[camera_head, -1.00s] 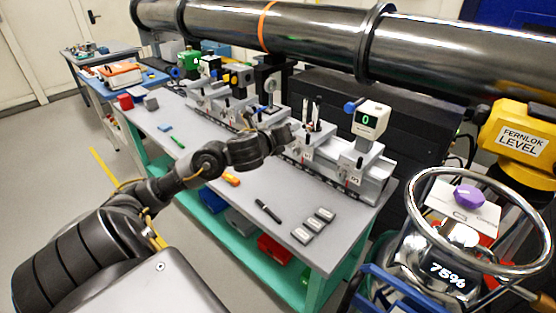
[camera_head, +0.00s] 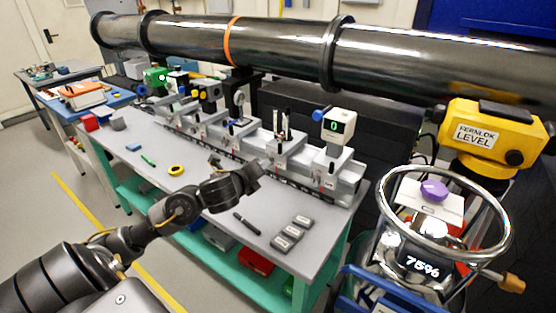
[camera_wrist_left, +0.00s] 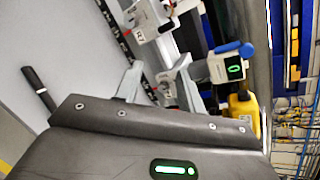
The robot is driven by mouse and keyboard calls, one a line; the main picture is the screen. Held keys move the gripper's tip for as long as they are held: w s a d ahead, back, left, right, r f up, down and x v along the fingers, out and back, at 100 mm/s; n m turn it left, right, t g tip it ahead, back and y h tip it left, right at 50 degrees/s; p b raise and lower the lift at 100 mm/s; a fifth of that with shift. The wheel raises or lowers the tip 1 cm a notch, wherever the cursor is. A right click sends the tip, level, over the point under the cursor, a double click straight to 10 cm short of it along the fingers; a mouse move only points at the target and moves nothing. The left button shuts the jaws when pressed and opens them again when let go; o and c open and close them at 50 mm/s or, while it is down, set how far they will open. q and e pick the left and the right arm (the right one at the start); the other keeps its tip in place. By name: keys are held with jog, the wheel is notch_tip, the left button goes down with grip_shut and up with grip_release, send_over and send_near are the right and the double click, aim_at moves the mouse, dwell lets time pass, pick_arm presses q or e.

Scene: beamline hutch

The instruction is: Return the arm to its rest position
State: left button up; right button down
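My left arm comes in from the left in the head view. Its gripper (camera_head: 254,174) is over the grey table (camera_head: 205,225), in front of the rail of instruments. Its fingers are too small and dark to tell open from shut, and I see nothing held. My right gripper is not in view.
An optical rail (camera_head: 300,180) with several mounts and a box reading 0 (camera_head: 338,127) lies behind the gripper. A black pen (camera_head: 246,223), grey blocks (camera_head: 287,237) and yellow tape (camera_head: 176,170) lie on the table. A long pipe (camera_head: 290,52) crosses above. A wheel-topped vessel (camera_head: 415,260) stands right.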

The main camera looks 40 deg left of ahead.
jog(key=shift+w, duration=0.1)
